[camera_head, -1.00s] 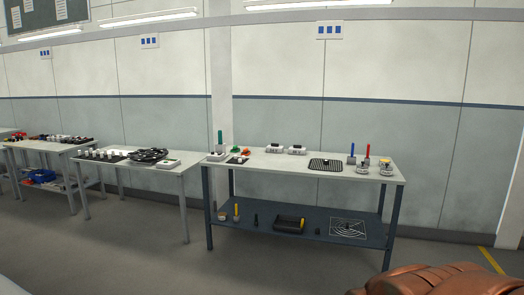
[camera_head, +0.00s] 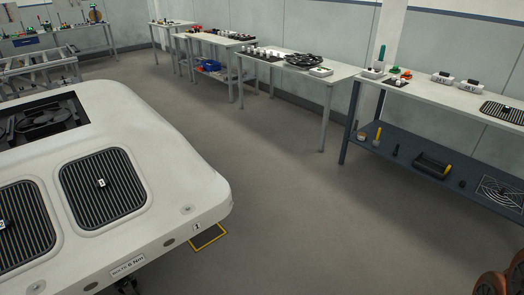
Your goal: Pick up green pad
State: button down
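No green pad can be made out with certainty. On the right workbench, a green upright piece (camera_head: 381,55) stands on a white base near the left end. Small green and orange-red pieces (camera_head: 400,72) lie beside it, too small to tell their shape. My gripper is not in view.
The right workbench (camera_head: 448,93) has a lower blue shelf (camera_head: 405,143) with a dark tray (camera_head: 432,166). More tables stand left of it, one with black coiled items (camera_head: 303,60). A white rounded body (camera_head: 165,170) with striped panels fills the lower left.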

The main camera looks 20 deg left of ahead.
aim_at(395, 70)
jog(key=u, duration=0.05)
jog(key=i, duration=3.15)
jog(key=u, duration=0.15)
